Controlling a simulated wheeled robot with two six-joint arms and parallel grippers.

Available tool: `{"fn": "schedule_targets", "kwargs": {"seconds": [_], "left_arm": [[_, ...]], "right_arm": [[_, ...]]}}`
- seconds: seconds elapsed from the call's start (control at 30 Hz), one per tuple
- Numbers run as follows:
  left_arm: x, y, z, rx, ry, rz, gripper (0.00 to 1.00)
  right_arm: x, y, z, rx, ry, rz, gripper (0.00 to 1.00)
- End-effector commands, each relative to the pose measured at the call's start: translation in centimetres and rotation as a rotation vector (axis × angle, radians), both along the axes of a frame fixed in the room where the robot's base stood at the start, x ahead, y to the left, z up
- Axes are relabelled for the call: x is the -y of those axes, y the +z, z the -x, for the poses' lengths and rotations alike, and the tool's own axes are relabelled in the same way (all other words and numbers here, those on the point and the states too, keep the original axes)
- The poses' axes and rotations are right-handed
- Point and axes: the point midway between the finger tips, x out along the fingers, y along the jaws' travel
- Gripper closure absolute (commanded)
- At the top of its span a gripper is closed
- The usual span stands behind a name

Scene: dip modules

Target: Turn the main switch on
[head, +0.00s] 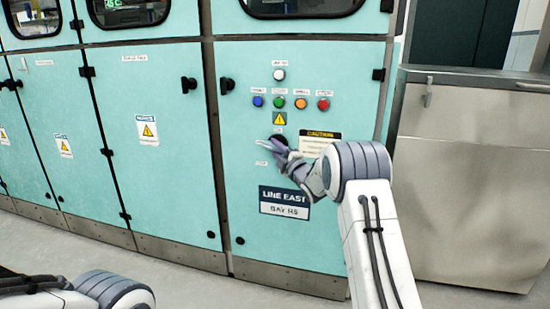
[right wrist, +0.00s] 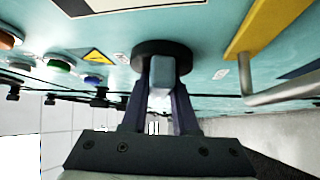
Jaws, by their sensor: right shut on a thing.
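The main switch is a dark round knob (head: 282,138) on the teal cabinet door, below a yellow warning triangle. In the right wrist view it shows as a black round base (right wrist: 150,49) with a grey grip bar (right wrist: 162,76) standing out from it. My right gripper (head: 272,147) is at the switch and covers part of it in the head view. In the right wrist view the right gripper's fingers (right wrist: 160,100) lie on either side of the grip bar, shut on it. Only a part of my left arm shows at the bottom left; its gripper is out of view.
Above the switch are a white lamp (head: 279,74) and blue, green, orange and red buttons (head: 323,104). A caution label (head: 320,138) is to its right, and a LINE EAST plate (head: 284,202) is below. A grey metal cabinet (head: 465,190) stands at the right.

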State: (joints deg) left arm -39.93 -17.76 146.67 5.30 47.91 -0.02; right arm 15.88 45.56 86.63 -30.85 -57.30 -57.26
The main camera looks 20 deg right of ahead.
Motion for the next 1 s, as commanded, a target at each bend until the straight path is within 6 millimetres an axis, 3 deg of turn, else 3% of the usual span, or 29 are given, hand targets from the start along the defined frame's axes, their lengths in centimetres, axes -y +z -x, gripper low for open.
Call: {"fn": "schedule_targets", "kwargs": {"seconds": [0.03, 0.4, 0.7, 1.0], "left_arm": [[0.0, -1.9, 0.0, 0.000, 0.000, 0.000, 0.50], [0.0, -7.9, 0.0, 0.000, 0.000, 0.000, 0.50], [0.0, -11.6, 0.0, 0.000, 0.000, 0.000, 0.50], [0.0, -13.9, 0.0, 0.000, 0.000, 0.000, 0.50]], "right_arm": [[0.0, -1.0, 0.0, 0.028, 0.000, -0.037, 1.00], [-0.1, -0.9, 0.0, 0.223, 0.001, -0.328, 1.00], [-0.1, -0.8, 0.0, 0.382, 0.001, -0.567, 1.00], [-0.1, -0.5, -0.1, 0.538, 0.001, -0.799, 1.00]]}}
